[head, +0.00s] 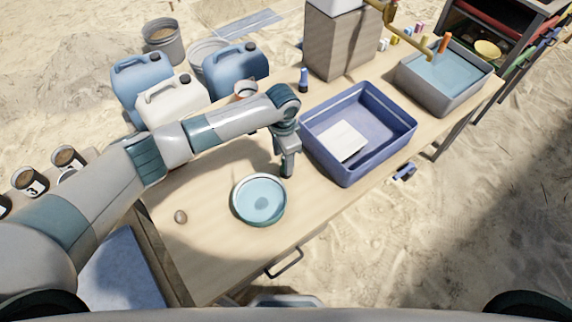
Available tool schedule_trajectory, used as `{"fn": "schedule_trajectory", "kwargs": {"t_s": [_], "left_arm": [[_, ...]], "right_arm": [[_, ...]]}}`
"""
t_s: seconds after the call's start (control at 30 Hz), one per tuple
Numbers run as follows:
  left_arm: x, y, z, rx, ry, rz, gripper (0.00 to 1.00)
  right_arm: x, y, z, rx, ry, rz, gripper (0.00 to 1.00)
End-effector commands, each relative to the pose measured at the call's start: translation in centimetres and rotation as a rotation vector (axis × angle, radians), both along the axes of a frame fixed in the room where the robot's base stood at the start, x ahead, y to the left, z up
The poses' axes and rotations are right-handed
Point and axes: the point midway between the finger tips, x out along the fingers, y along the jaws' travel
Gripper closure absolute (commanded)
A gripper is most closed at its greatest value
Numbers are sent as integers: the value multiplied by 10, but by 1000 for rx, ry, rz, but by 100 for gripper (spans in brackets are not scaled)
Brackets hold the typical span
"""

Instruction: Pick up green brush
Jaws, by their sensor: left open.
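I cannot make out a clearly green brush in the head view. A small dark blue item (404,171) shows at the table's right edge, too small to identify. My left gripper (287,170) is open and points down over the table, between a round bowl of water (259,200) and a blue tray (377,174). Nothing shows between its fingers. My right gripper is out of view.
The tray holds a white flat piece (341,142). Jerrycans (235,68) stand at the back left. A grey basin of water (440,72) is at the far right.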

Motion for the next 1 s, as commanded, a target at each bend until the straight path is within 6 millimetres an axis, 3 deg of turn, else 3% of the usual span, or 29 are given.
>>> {"fn": "schedule_trajectory", "kwargs": {"t_s": [0.43,0.8,1.0], "left_arm": [[-1,-2,-5,0,1,-1,48],[0,-9,-42,1,2,1,48],[0,-9,-52,0,0,-1,48]], "right_arm": [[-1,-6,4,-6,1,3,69],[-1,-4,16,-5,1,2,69],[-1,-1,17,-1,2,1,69]]}}
